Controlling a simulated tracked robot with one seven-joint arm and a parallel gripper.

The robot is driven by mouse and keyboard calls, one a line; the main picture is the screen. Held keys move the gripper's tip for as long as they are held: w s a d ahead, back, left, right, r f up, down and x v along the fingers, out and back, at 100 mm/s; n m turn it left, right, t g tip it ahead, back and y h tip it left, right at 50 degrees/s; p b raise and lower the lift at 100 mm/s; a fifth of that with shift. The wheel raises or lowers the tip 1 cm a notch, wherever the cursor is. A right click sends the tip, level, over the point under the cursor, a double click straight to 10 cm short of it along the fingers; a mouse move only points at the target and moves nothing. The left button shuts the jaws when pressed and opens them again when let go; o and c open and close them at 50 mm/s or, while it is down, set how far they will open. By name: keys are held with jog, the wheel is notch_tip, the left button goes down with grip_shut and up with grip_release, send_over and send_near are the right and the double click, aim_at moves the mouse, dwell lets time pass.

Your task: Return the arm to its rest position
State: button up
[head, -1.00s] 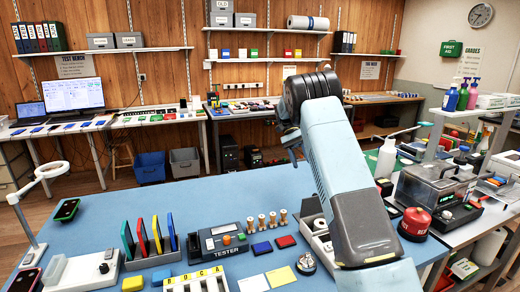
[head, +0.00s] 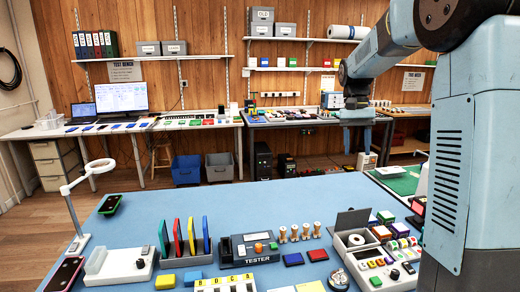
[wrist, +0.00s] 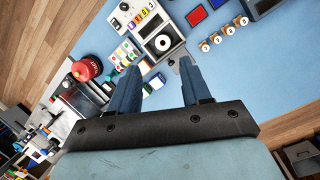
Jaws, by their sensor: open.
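My gripper (wrist: 156,88) shows in the wrist view with its two blue fingers spread apart and nothing between them. In the head view my gripper (head: 357,138) hangs at the end of my raised arm, above the far right part of the blue table (head: 140,225). It is empty and clear of the objects there. My arm's large grey-blue links fill the right side of the head view and hide what lies behind them.
A label printer-like box (head: 370,250) stands on the table's right part, near the tester (head: 248,247). Coloured upright plates (head: 183,237) and a ring lamp (head: 85,178) are further left. Shelves and a back bench (head: 300,118) line the wall. The table's far middle is bare.

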jog(key=s+a+n+t, duration=0.2)
jog(key=s+t, duration=0.2)
jog(key=s, duration=0.9)
jog(key=s+a+n+t, duration=0.1)
jog(key=s+t, duration=0.3)
jog(key=s, duration=1)
jog(key=shift+s+a+f+n+t+y, duration=0.3)
jog(key=shift+a+f+n, duration=0.1)
jog(key=shift+a, duration=0.3)
jog(key=shift+c, duration=0.3)
jog(key=shift+c, duration=0.2)
jog(key=shift+w+a, duration=0.1)
